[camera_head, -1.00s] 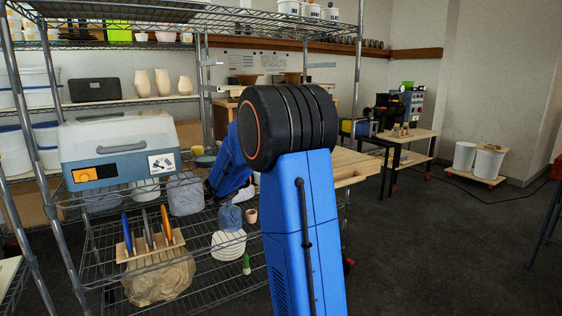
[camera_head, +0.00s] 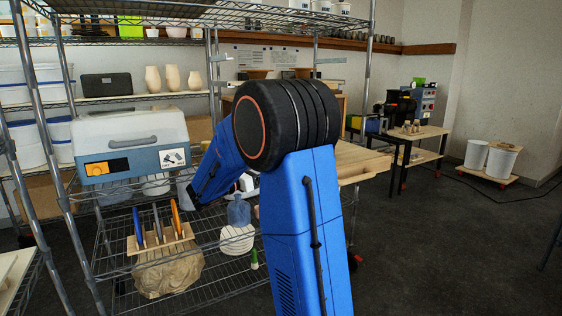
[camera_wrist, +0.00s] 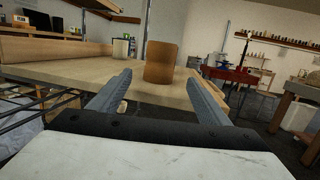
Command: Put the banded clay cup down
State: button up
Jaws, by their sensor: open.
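A brown clay cup (camera_wrist: 161,62) stands upright on a pale wooden tabletop (camera_wrist: 75,72) in the wrist view. I take it for the banded cup, though its bands are hard to make out. My gripper (camera_wrist: 160,79) is open, with one finger low on each side of the cup in the picture. The cup shows just beyond the fingertips, and no finger visibly touches it. In the head view my blue arm hides the gripper and the cup.
A pale cup (camera_wrist: 120,48) stands farther back to the left on the same top. A wire rack (camera_head: 215,275) holds a blue-and-white machine (camera_head: 132,150) and a bag of clay (camera_head: 168,272). Open floor (camera_head: 440,255) lies on the right.

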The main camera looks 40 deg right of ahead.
jog(key=shift+w+a+f, duration=0.1)
jog(key=shift+a+f, duration=0.1)
jog(key=shift+a, duration=1.2)
jog(key=shift+a, duration=0.1)
